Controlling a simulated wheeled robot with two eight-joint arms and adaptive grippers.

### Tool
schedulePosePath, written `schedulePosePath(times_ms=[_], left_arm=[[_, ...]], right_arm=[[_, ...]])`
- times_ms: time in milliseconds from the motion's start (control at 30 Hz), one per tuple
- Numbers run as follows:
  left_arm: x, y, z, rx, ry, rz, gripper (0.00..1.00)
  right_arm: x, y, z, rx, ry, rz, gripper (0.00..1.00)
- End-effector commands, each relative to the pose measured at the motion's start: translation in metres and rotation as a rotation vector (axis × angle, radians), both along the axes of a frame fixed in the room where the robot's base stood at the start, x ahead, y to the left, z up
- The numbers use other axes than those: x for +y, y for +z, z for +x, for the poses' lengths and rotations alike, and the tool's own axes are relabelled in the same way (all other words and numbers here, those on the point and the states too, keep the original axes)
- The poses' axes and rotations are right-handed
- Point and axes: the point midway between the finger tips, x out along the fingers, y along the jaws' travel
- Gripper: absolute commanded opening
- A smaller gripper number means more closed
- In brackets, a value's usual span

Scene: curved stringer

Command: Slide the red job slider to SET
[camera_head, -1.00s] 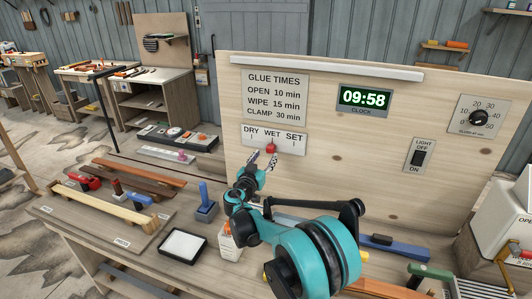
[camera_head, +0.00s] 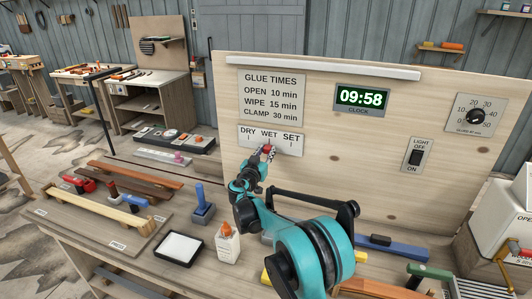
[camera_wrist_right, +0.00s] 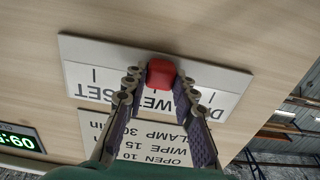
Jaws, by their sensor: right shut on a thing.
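The red job slider (camera_head: 268,148) sits on the white label plate (camera_head: 292,150) marked DRY, WET and SET, on the upright wooden board. It stands below WET, the middle mark, with SET to its right in the head view. My right gripper (camera_head: 267,154) reaches up to the plate and is shut on the slider. In the right wrist view the plate is upside down, and the red slider (camera_wrist_right: 160,73) is between the fingertips of my right gripper (camera_wrist_right: 158,80), partly covered by them. My left gripper is not in view.
The light switch (camera_head: 416,154), dial (camera_head: 475,115) and clock (camera_head: 362,98) are on the board to the right. The board face around the plate is clear.

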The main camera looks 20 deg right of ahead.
Motion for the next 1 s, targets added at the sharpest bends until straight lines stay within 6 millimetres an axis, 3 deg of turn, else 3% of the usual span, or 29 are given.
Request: schedulePosePath(times_ms=[400,800,833,900,1000], left_arm=[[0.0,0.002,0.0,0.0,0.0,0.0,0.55],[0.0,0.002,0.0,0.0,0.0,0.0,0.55],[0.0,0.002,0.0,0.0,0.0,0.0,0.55],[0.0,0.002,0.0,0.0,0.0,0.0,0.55],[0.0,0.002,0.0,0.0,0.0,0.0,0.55]], right_arm=[[-0.066,0.0,-0.044,0.0,-0.003,0.0,0.0],[-0.075,0.0,-0.051,0.0,-0.003,0.0,0.0],[-0.075,0.0,-0.051,0.0,-0.004,0.0,0.29],[-0.075,0.0,-0.051,0.0,-0.004,0.0,0.47],[-0.075,0.0,-0.05,0.0,-0.003,0.0,0.48]])
